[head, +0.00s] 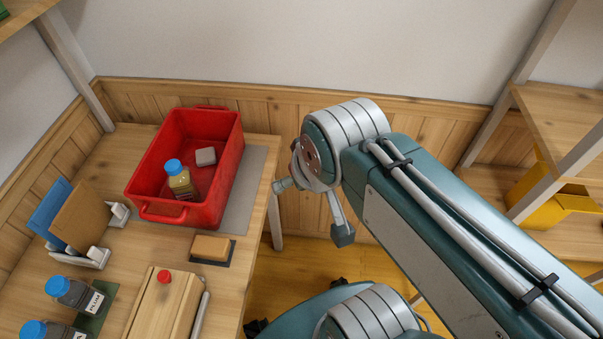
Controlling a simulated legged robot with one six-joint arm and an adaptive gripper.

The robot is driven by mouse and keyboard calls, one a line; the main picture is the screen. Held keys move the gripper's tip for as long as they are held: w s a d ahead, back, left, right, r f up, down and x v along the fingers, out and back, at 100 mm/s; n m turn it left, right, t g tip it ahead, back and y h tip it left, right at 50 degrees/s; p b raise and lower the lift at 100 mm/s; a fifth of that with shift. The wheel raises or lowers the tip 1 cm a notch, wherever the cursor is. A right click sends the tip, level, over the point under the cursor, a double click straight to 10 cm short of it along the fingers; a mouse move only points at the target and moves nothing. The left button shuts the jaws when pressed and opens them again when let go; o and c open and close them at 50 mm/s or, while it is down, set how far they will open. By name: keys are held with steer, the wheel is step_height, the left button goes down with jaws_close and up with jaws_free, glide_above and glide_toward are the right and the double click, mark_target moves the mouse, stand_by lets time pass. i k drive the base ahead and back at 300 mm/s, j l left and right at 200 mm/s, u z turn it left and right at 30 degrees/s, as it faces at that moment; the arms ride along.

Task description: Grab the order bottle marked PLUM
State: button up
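A dark bottle with a blue cap (78,294) stands on a green mat at the lower left of the wooden bench. Its white label is small and seems to read PLUM. A second dark bottle with a blue cap (45,330) stands nearer, cut off by the frame's bottom edge; its label is only partly visible. A third blue-capped bottle (179,182), with yellowish contents, is in the red crate (223,172). My gripper (311,213) is off the bench's right edge, well away from the bottles. Its fingers are spread and look empty.
A wooden box (160,309) with a red knob is right of the bottles. A sponge-like block (211,248) sits on a dark tray by the bench's right edge. A holder with blue and brown boards (82,216) stands behind the bottles. A grey block (206,156) is in the crate.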

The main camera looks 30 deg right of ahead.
mark_target(73, 293)
steer(key=u, duration=1.7)
steer(key=l+u, duration=0.15)
steer(key=i+l, duration=0.1)
steer(key=l, duration=0.4)
steer(key=i, duration=0.05)
